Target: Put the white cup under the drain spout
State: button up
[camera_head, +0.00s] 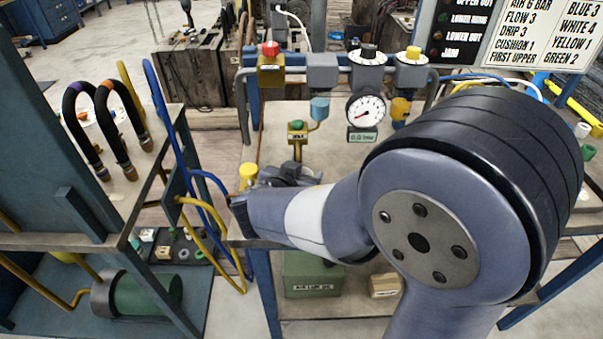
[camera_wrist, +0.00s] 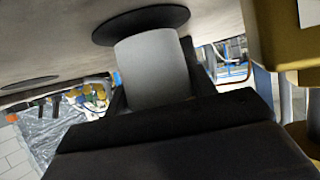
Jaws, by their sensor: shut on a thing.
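The white cup (camera_wrist: 150,72) shows in the wrist view as a pale grey-white cylinder between the two dark fingers of my gripper (camera_wrist: 155,88). My gripper is shut on it. One end of the cup is at a dark round disc (camera_wrist: 140,22) on the grey surface; I cannot tell whether they touch. In the head view my gripper (camera_head: 290,174) is low over the bench, partly behind my arm, and the cup cannot be made out. A small brass valve with a green knob (camera_head: 298,130) is just above my gripper; its short outlet (camera_head: 297,151) appears to be the drain spout.
A yellow knob (camera_head: 248,174) is close left of my gripper. A pressure gauge (camera_head: 366,108) and pipework with red and yellow knobs stand behind. Blue and yellow hoses (camera_head: 203,212) hang at the left. A yellow body (camera_wrist: 284,45) is close at right in the wrist view.

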jog(key=shift+f, duration=0.25)
jog(key=shift+f+b, duration=0.2)
jog(key=shift+b, duration=0.2)
jog(key=o, duration=0.9)
jog(key=shift+o, duration=0.2)
jog(key=shift+r, duration=0.15)
jog(key=shift+r+p, duration=0.2)
jog(key=shift+p, duration=0.35)
jog(key=v, duration=1.2)
jog(key=shift+f+b, duration=0.2)
jog(key=shift+b, duration=0.15)
